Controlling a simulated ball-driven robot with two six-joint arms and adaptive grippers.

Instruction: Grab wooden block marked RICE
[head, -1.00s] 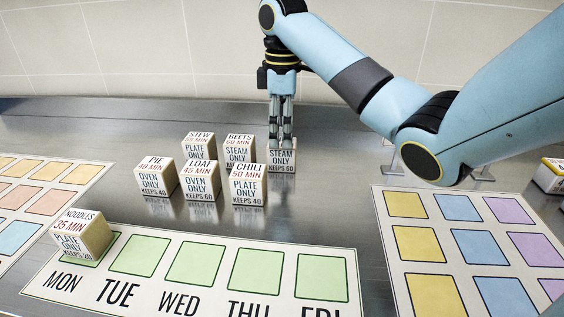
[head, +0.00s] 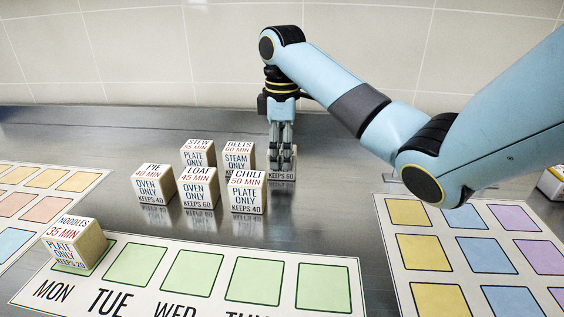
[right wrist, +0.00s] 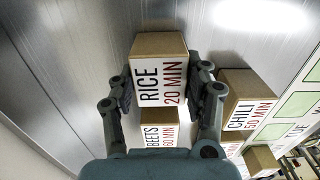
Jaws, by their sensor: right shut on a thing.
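The wooden block marked RICE (right wrist: 158,72) stands on the metal counter and shows "RICE 20 MIN" in the right wrist view. In the head view the block (head: 284,175) is mostly hidden behind my right gripper (head: 281,158), with only its lower "KEEPS 60" edge clear. My right gripper points straight down over it, and in the right wrist view its fingers (right wrist: 166,95) are closed against both sides of the block. My left gripper is in neither view.
Beside it stand blocks BEETS (head: 238,156), CHILI (head: 248,192), LOAF (head: 199,189), STEW (head: 198,153) and PIE (head: 153,184). The NOODLES block (head: 75,243) sits on MON of the weekday mat (head: 240,312). Another colored-square mat (head: 391,262) lies at right. The counter behind is clear.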

